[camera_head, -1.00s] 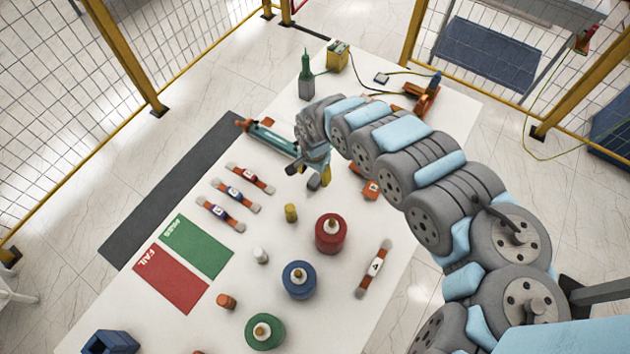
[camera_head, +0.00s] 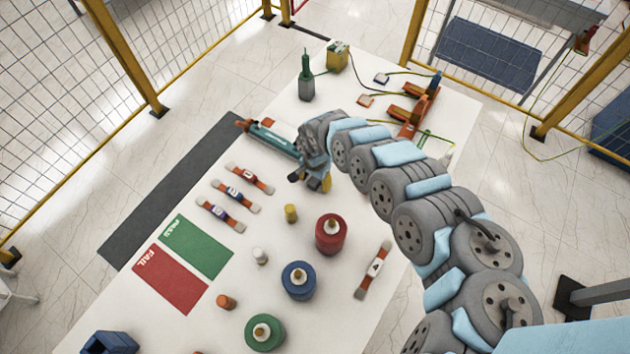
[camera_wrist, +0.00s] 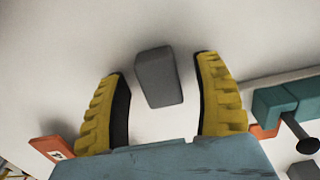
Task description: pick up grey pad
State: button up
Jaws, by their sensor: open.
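The grey pad (camera_wrist: 158,78) is a small dark grey block on the white table, seen in the wrist view between the two yellow fingers of my gripper (camera_wrist: 162,68). The fingers are spread, with a visible gap on each side of the pad, and do not touch it. In the head view my gripper (camera_head: 310,182) is low over the middle of the table, and the pad is hidden by it.
A teal tool (camera_head: 270,139) lies left of my gripper, and it also shows in the wrist view (camera_wrist: 285,108). An orange block (camera_wrist: 52,148) lies at the left there. A yellow cylinder (camera_head: 291,213) and a red bushing (camera_head: 331,233) stand nearby.

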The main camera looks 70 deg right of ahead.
aim_at(315, 180)
jog(key=c, duration=1.1)
jog(key=shift+o, duration=0.2)
jog(key=shift+r, duration=0.1)
jog(key=shift+r+p, duration=0.9)
jog(key=shift+r, duration=4)
jog(key=shift+c, duration=0.2)
grip_shut()
jog(key=shift+w, duration=0.1)
